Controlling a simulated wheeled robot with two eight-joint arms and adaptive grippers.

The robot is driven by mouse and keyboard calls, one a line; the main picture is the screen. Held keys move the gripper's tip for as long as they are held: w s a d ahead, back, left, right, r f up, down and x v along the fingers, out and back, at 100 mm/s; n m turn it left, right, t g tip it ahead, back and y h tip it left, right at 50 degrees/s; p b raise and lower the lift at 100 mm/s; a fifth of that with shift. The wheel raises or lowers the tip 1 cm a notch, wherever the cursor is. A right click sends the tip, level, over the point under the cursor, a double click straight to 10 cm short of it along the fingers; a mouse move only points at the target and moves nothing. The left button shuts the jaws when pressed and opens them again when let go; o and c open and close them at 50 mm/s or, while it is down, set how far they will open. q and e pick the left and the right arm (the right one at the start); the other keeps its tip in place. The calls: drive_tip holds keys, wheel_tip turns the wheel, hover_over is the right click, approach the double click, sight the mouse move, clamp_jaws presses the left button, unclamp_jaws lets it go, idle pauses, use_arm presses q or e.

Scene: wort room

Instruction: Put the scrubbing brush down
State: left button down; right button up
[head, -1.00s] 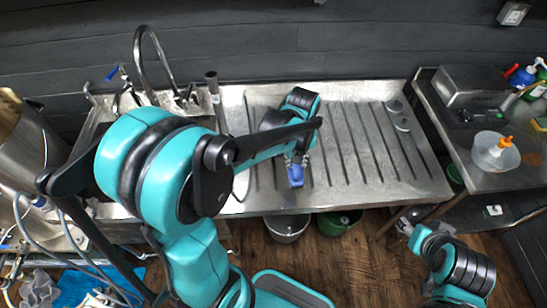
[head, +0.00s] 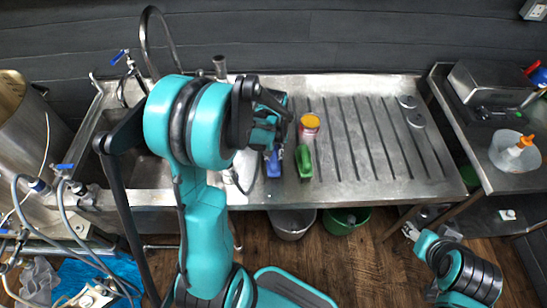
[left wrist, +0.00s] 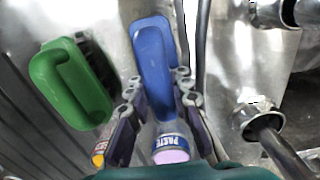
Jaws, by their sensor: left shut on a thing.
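The blue scrubbing brush (head: 272,164) is over the front left part of the ribbed steel drainboard. My left gripper (head: 281,150) is shut on it. In the left wrist view the blue brush (left wrist: 153,58) extends out between the fingers (left wrist: 158,90); its bristles are not visible. I cannot tell whether it touches the steel. A green brush (head: 304,162) lies just to its right, apart from it; it also shows in the left wrist view (left wrist: 68,85). My right gripper (head: 410,232) is low at the right, away from the counter; its jaws are too small to read.
A jar labelled PASTE (left wrist: 170,148) is close to the left fingers. The sink (head: 125,150) is at the left.

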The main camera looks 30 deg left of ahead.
use_arm(q)
drive_tip(key=shift+s, duration=0.1)
drive_tip(key=shift+f, duration=0.2)
drive_tip(key=c, duration=1.4)
unclamp_jaws()
drive_tip(key=shift+r, duration=0.1)
drive_tip(key=shift+o, duration=0.2)
